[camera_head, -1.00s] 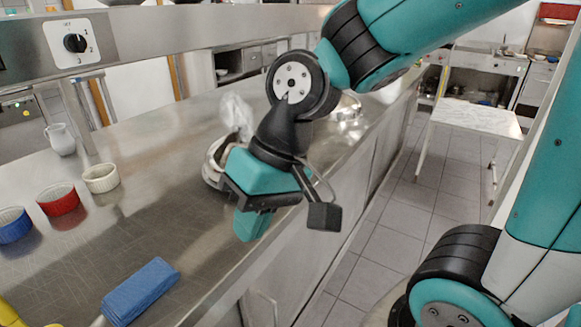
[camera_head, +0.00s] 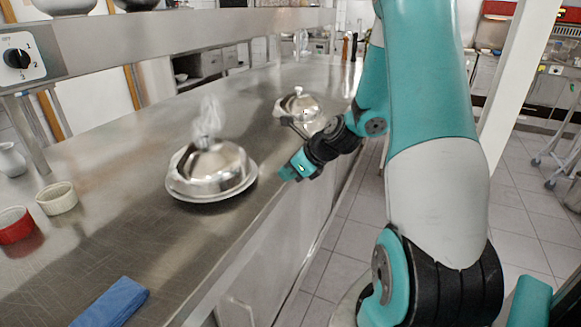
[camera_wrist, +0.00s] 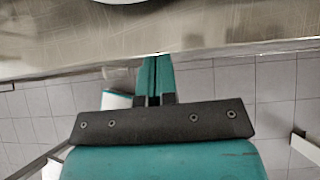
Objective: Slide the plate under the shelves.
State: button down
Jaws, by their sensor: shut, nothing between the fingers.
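A white plate (camera_head: 185,194) with a shiny metal dome cover (camera_head: 212,168) on it stands on the steel counter, left of my gripper. A second domed dish (camera_head: 300,105) stands farther back; I cannot tell whether a plate is under it. My gripper (camera_head: 285,173) is shut and empty at the counter's front edge, apart from the near plate. In the wrist view my shut fingers (camera_wrist: 157,62) point at the counter edge, and a white plate rim (camera_wrist: 125,1) shows at the top. The steel shelf (camera_head: 180,40) runs above the counter's back side.
A blue cloth or sponge (camera_head: 112,303), a red ramekin (camera_head: 15,226), a cream ramekin (camera_head: 57,198) and a white jug (camera_head: 12,160) are on the counter at left. A shelf post (camera_head: 33,135) stands behind them. The counter between the near dome and the shelf looks clear.

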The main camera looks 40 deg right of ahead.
jog(key=x, duration=0.5)
jog(key=shift+w+a+f, duration=0.15)
jog(key=shift+w+f, duration=0.1)
jog(key=shift+f, duration=0.05)
jog(key=shift+w+a+r+p, duration=0.15)
jog(key=shift+w+a+p, duration=0.15)
jog(key=shift+w, duration=0.25)
jog(key=shift+w+a+r+p, duration=0.15)
jog(key=shift+w+p, duration=0.15)
jog(key=shift+w, duration=0.25)
jog(key=shift+w+a+f, duration=0.15)
jog(key=shift+w+a, duration=0.05)
jog(key=shift+w, duration=0.45)
